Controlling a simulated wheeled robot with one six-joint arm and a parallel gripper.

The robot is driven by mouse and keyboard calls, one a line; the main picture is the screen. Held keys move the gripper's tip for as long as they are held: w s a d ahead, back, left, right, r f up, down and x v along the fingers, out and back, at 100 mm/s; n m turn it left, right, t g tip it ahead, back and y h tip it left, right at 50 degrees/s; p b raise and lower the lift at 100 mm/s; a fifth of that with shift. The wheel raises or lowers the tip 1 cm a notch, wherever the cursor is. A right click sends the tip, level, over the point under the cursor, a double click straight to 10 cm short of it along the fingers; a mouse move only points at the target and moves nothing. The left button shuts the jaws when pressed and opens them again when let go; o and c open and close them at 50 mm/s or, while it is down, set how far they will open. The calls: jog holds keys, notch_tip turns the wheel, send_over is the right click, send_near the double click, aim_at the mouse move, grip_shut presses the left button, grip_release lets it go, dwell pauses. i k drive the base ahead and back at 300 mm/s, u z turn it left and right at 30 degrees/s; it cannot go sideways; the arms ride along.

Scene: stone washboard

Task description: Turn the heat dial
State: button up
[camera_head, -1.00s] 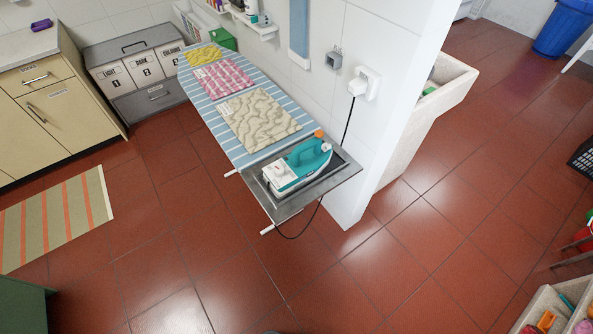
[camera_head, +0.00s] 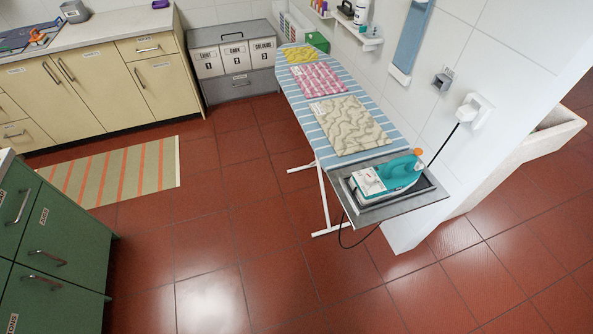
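A teal and white iron (camera_head: 388,177) lies on the metal rest at the near end of a striped ironing board (camera_head: 319,126). An orange round part, which may be the heat dial (camera_head: 418,151), shows at the iron's upper right; I cannot tell for sure. The iron's cord hangs below the board, and a cord also runs up to a white wall socket (camera_head: 475,110). Folded yellow, pink checked and beige patterned cloths lie on the board. My gripper is not in view.
Open red tiled floor (camera_head: 270,270) lies in front of the board. Green drawers (camera_head: 50,250) stand at the lower left, and a striped rug (camera_head: 115,172) lies near the cream cabinets (camera_head: 95,85). A white wall (camera_head: 520,90) closes off the board's right side.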

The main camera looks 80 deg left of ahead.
aim_at(369, 179)
jog(key=u, duration=2.6)
jog(key=i, duration=1)
